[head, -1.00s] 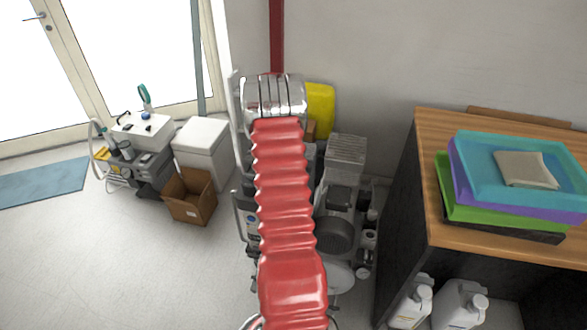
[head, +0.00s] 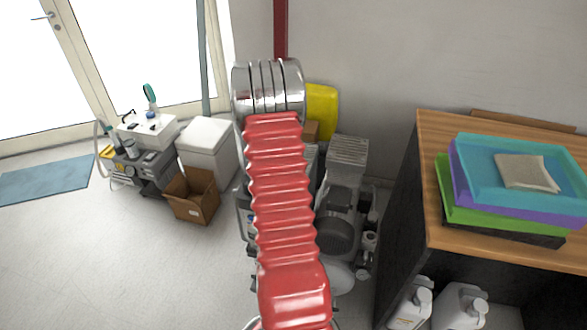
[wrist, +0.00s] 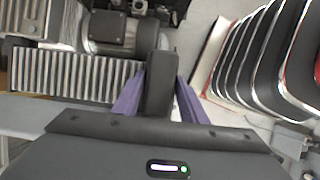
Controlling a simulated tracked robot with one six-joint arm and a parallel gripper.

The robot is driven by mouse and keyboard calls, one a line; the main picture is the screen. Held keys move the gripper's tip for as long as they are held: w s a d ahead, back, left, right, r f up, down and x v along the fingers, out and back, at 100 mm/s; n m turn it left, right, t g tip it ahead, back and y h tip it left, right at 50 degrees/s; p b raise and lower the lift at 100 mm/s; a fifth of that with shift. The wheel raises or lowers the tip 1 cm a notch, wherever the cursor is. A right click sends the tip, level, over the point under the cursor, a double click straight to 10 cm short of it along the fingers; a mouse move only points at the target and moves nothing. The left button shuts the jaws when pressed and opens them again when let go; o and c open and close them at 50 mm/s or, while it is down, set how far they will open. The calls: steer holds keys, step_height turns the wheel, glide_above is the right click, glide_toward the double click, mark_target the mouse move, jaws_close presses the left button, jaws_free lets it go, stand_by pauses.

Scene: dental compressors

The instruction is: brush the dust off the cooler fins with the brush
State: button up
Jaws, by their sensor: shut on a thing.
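In the wrist view, my gripper (wrist: 160,84) has purple fingers shut on a dark, block-like thing, which I take to be the brush (wrist: 161,68). Its bristles cannot be made out. A row of pale metal cooler fins (wrist: 70,76) lies just left of it, with its right end close to the left finger. Whether the brush touches the fins cannot be told, and dust cannot be made out. In the head view, my red-sleeved arm hides my gripper and the brush.
A grey compressor motor (wrist: 122,32) lies beyond the fins; the compressor (head: 340,205) stands right of my arm. A wooden-topped bench (head: 440,190) holding stacked trays (head: 460,215) is farther right. A cardboard box (head: 192,197) and white bin (head: 207,150) stand left. Floor at front left is clear.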

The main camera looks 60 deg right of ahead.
steer(key=shift+s+a, duration=0.1)
steer(key=shift+a, duration=0.4)
steer(key=shift+a+r, duration=0.1)
steer(key=shift+r, duration=4)
